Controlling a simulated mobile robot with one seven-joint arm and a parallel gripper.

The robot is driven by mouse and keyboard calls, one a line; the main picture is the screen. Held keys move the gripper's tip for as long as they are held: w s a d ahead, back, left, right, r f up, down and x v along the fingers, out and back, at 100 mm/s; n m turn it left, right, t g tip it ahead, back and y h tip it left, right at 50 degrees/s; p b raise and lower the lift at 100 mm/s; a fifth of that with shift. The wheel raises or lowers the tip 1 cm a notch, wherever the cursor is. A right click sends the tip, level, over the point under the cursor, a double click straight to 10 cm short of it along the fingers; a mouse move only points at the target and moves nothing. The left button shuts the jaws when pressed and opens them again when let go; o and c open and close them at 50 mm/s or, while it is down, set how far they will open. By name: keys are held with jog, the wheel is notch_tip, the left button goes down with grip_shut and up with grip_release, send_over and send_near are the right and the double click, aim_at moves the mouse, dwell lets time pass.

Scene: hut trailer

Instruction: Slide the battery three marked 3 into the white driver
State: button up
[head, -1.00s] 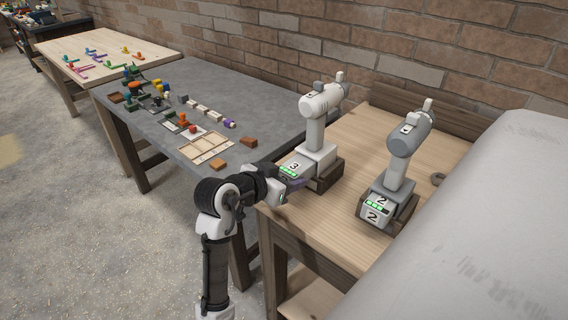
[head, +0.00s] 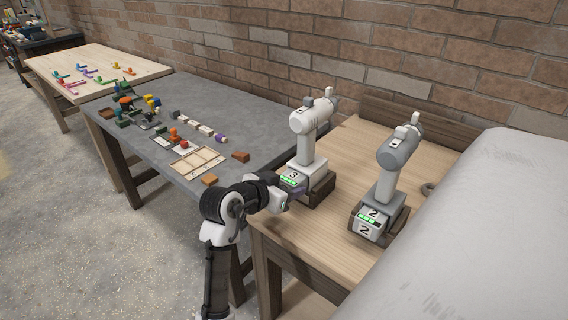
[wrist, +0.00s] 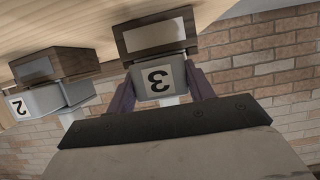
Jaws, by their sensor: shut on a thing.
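My gripper (head: 284,193) is shut on the battery. In the wrist view the purple fingers (wrist: 160,93) flank the battery (wrist: 148,90), and its 3 appears upside down.
A grey driver (head: 390,165) with a battery marked 2 (head: 368,225) stands in its own holder to the right. A grey table (head: 190,105) with small coloured parts and a wooden tray (head: 197,160) lies to the left. A brick wall and a large pale surface (head: 480,230) bound the bench.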

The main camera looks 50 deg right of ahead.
jog(key=shift+d, duration=0.2)
jog(key=o, duration=1.2)
jog(key=shift+o, duration=0.2)
jog(key=shift+a, duration=0.15)
jog(key=shift+s+a, duration=0.2)
jog(key=shift+a, duration=2.7)
jog(key=v, duration=0.3)
jog(key=p+v, duration=0.1)
jog(key=v, duration=0.1)
jog(key=shift+a+r+p, duration=0.2)
jog(key=shift+r+p, duration=0.1)
jog(key=shift+r, duration=0.25)
